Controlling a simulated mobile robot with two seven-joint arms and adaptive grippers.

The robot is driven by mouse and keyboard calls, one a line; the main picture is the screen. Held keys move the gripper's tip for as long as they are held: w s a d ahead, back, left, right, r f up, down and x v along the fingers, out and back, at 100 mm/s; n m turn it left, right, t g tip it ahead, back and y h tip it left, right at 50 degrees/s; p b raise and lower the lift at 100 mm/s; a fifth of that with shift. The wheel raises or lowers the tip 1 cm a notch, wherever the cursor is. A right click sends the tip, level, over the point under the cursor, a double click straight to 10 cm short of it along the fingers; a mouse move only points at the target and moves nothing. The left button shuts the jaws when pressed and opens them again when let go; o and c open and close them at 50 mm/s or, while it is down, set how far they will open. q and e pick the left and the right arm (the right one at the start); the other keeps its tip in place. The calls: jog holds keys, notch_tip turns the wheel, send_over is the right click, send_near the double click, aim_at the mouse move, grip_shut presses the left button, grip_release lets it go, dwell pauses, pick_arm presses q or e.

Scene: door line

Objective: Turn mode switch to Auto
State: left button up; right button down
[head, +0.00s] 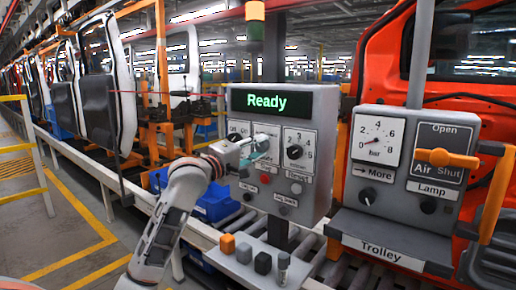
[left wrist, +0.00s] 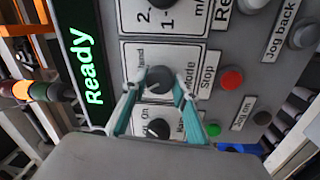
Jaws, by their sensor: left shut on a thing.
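The mode switch (left wrist: 158,78) is a dark round knob on a white plate in the left wrist view, beside the printed word Mode. My left gripper (left wrist: 158,84) has its two teal fingers on either side of this knob and is shut on it. The knob's pointer and most of the position lettering are hidden or too small to read. In the head view my left gripper (head: 259,147) is at the upper left part of the grey control panel (head: 322,130) and covers the switch. My right gripper is not in view.
A display (head: 266,101) reads Ready. Close to the fingers are another black knob (left wrist: 157,129), a red button (left wrist: 231,78) and a green button (left wrist: 213,130). A trolley panel (head: 365,230) with an orange handle (head: 445,158) stands at right.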

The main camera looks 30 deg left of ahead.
pick_arm(q)
jog(key=shift+r+n, duration=0.1)
jog(key=shift+n, duration=0.6)
jog(key=o, duration=1.1)
jog(key=shift+s, duration=0.45)
jog(key=s+a+f, duration=0.1)
jog(key=s, duration=1)
jog(key=shift+f, duration=0.1)
